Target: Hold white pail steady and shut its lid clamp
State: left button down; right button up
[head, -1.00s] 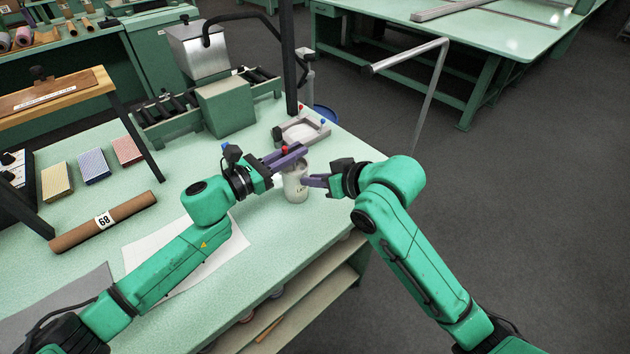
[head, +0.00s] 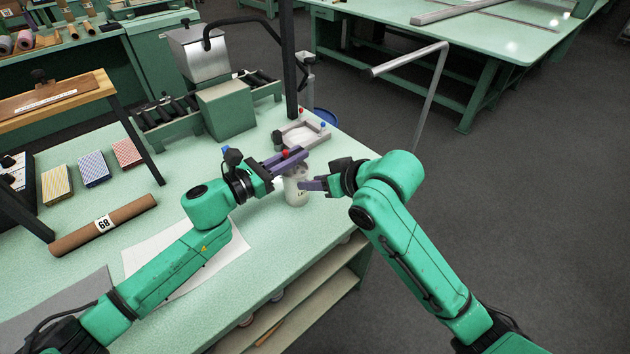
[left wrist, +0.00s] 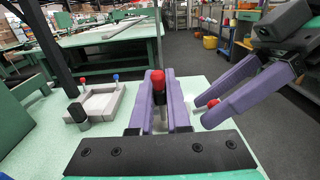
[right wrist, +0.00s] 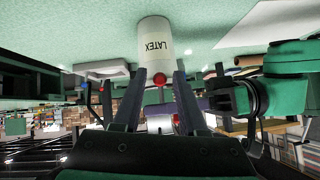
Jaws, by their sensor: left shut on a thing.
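The white pail (head: 296,192) stands upright on the green table near its right edge. In the right wrist view, the pail (right wrist: 155,35) appears inverted with its LATEX lettering. My left gripper (head: 290,158) is over the pail's top. In the left wrist view its purple fingers are shut on a dark, red-topped handle (left wrist: 157,84). My right gripper (head: 305,184) is open beside the pail's right side. A red ball (right wrist: 160,80), which looks like the clamp lever's end, lies between its fingertips in the right wrist view; contact is unclear. The lid clamp is mostly hidden by the fingers.
A grey tray (head: 312,143) with red and blue knobs lies behind the pail. A green roller machine (head: 226,105) and a dark upright post (head: 288,60) stand farther back. A brown roll (head: 125,216) and white sheet (head: 150,255) lie left. The floor right of the table is open.

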jog(key=v, duration=0.7)
jog(key=shift+s, duration=0.15)
jog(key=shift+d+r, duration=0.1)
jog(key=shift+d, duration=0.05)
pick_arm(q)
jog(key=c, duration=0.8)
grip_release()
jog(key=shift+a, duration=0.1)
